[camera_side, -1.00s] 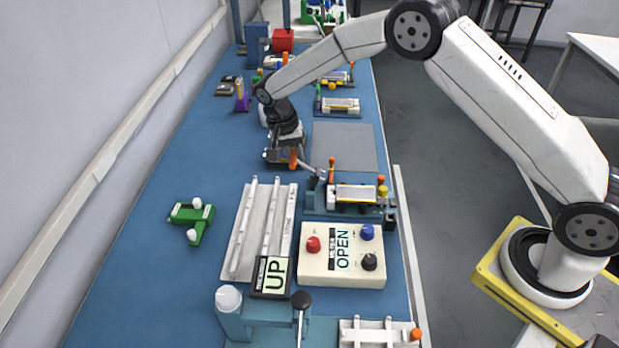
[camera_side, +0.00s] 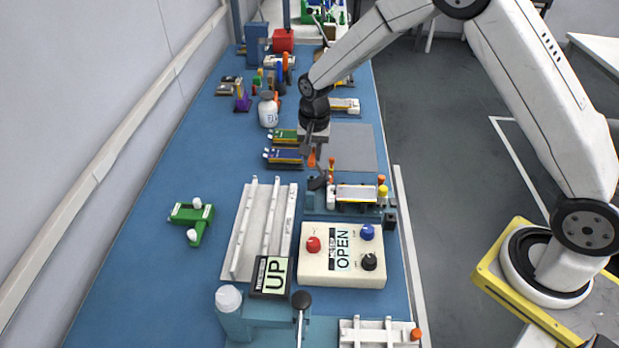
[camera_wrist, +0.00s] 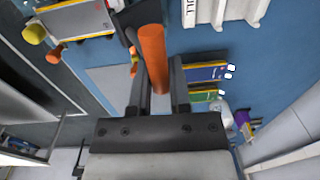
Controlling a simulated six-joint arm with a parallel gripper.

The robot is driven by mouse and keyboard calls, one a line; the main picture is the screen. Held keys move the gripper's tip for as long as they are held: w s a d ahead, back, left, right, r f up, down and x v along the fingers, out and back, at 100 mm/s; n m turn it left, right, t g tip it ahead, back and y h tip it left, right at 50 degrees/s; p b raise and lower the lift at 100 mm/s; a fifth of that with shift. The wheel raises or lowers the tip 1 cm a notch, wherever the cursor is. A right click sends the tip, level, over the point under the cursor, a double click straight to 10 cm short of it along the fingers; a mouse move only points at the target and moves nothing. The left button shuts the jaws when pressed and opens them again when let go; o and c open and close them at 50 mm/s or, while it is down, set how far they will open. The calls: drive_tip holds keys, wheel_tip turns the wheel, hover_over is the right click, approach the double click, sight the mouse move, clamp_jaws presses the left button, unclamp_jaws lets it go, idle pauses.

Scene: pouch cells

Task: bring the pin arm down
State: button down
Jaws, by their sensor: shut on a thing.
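The pin arm's orange handle (camera_side: 311,159) is between my gripper's fingers. The handle also shows in the wrist view (camera_wrist: 152,52) as a thick orange cylinder. My gripper (camera_side: 313,150) is shut on this handle. The dark lower part of the pin arm (camera_side: 317,182) meets the left end of the fixture (camera_side: 318,207). The arm stands steeply raised, with the handle above that end. A pale cell (camera_side: 356,193) with yellow edges lies in the fixture, with orange and yellow knobs around it. The exact pivot is hard to make out.
A control box (camera_side: 318,272) reading OPEN and a small sign (camera_side: 271,276) reading UP stand in front. A railed plate (camera_side: 243,250) is at left. A grey mat (camera_side: 358,145) is clear.

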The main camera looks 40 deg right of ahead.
drive_tip(key=shift+s+d+f, duration=0.1)
drive_tip(key=shift+s+d, duration=0.3)
drive_tip(key=shift+s+d+f+t+y, duration=0.2)
drive_tip(key=shift+s+d+t+y, duration=0.4)
drive_tip(key=shift+s+d+f, duration=0.35)
drive_tip(key=shift+s+d, duration=0.15)
drive_tip(key=shift+s, duration=0.05)
drive_tip(key=shift+s+d+f, duration=0.3)
drive_tip(key=shift+s+d, duration=0.2)
drive_tip(key=shift+s+d+f, duration=0.55)
drive_tip(key=shift+f, duration=0.15)
drive_tip(key=c, duration=0.6)
unclamp_jaws()
drive_tip(key=shift+r, duration=0.1)
